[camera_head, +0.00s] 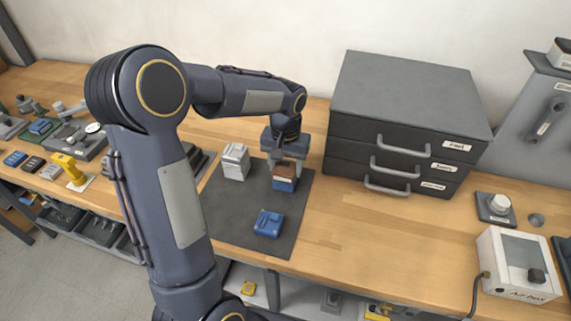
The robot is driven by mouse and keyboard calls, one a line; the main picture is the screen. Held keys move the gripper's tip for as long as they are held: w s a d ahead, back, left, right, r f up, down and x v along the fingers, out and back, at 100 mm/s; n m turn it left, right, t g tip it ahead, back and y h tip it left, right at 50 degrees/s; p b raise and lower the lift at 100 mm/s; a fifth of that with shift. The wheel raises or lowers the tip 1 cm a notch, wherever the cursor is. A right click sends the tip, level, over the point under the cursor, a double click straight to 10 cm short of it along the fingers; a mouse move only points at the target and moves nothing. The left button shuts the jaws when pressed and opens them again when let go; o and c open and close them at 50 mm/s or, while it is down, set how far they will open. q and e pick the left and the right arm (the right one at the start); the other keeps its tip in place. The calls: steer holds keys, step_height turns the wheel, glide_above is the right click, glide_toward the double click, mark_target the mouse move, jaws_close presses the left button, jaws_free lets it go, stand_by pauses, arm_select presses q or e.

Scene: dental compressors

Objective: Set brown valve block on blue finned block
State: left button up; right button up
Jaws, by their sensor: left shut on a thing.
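The brown valve block (285,169) is in the jaws of my left gripper (284,162), which points down over the dark mat. The blue finned block (284,184) is directly under the brown block on the mat. The two look in contact or very close; I cannot tell which. My left gripper is shut on the brown valve block, and its fingers partly hide the block's top and back. My right gripper does not show.
The dark mat (224,220) also bears a grey block (235,161) to the left and a blue part (268,223) in front. A dark drawer cabinet (400,120) stands close on the right. Bare wooden bench lies right of the mat.

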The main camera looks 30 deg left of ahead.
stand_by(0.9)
arm_select(q)
steer(key=o, duration=1.2)
steer(key=shift+o, duration=0.2)
steer(key=o, duration=0.4)
steer(key=shift+c, duration=0.2)
steer(key=shift+r+p, duration=2.9)
steer(key=shift+r, duration=0.65)
